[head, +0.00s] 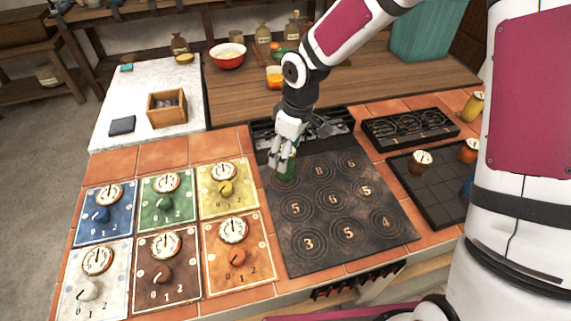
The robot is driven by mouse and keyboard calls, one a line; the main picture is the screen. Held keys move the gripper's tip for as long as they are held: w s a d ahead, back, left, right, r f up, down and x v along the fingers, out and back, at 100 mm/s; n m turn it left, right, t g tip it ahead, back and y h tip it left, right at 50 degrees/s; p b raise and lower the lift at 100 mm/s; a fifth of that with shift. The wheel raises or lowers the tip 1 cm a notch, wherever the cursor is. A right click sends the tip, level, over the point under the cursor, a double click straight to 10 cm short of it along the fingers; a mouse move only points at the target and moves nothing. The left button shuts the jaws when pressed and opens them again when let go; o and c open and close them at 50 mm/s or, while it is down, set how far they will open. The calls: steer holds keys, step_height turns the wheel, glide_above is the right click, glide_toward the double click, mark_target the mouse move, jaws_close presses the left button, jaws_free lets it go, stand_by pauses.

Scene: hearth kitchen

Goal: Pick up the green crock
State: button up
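The green crock (291,166) is at the back left of the dark hob (348,215), by a ring there. It is small and mostly hidden by my gripper. My gripper (281,164) points down right at the crock, its fingers overlapping it in the picture. I cannot tell whether the fingers are closed on it or only around it, or whether the crock touches the hob.
Dial panels (166,195) in several colours lie left of the hob. A black rack (410,128) and a dark tray (425,200) with several small crocks stand to the right.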

steer(key=f, duration=0.2)
steer(key=a+f, duration=0.1)
steer(key=f, duration=0.2)
steer(key=shift+w, duration=0.2)
steer(key=shift+c, duration=0.6)
steer(key=c, duration=1.4)
steer(key=shift+r, duration=0.1)
jaws_close()
steer(key=shift+r, duration=0.1)
